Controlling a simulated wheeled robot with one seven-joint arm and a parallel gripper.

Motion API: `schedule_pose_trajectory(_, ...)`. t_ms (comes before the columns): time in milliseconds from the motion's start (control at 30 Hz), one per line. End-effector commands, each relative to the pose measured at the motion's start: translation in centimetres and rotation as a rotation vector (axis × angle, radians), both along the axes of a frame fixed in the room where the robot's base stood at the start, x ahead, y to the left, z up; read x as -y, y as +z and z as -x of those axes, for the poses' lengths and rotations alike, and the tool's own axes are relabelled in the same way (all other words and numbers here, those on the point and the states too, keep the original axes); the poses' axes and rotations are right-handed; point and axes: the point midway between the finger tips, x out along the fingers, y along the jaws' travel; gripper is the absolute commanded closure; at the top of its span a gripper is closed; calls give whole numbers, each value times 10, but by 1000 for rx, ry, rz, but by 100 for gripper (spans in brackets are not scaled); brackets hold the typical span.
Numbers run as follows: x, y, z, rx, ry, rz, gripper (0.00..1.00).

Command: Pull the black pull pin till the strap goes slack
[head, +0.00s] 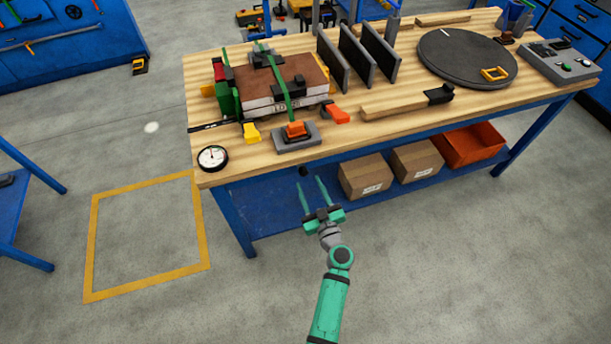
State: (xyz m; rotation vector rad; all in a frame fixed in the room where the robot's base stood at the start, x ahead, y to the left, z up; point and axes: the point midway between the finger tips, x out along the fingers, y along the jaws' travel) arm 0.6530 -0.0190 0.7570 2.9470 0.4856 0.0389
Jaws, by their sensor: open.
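A green strap (285,88) runs over a brown-topped block (290,77) with a white label band, down to an orange buckle (295,130) on a grey plate (296,140) near the table's front edge. The strap looks taut. A small black knob (303,171), which may be the pull pin, shows just below the front edge under the buckle; its shaft is hidden. My green gripper (310,181) is open and empty in front of the table, fingers pointing at it. The fingertips appear close to the knob in the picture; the depth gap cannot be told.
The wooden table (240,165) also bears a round gauge (212,157), yellow and orange handles beside the block, black upright plates (356,58), a dark turntable (466,57) and a control box (558,60). Cardboard boxes (366,176) stand on the blue shelf below. Floor in front is clear.

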Motion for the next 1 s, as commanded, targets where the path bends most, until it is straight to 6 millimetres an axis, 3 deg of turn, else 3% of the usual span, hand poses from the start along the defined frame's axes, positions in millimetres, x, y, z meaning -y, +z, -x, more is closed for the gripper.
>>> schedule_pose_trajectory(100,-7,1,-20,2,2,0,56)
schedule_pose_trajectory(300,-14,0,-41,0,0,0,56)
schedule_pose_trajectory(700,-16,0,-48,-1,-1,0,56)
schedule_pose_trajectory(733,-16,0,-48,-1,-1,0,59)
schedule_pose_trajectory(900,-16,0,-48,-1,-1,0,100)
schedule_pose_trajectory(1000,-16,0,-48,-1,-1,0,100)
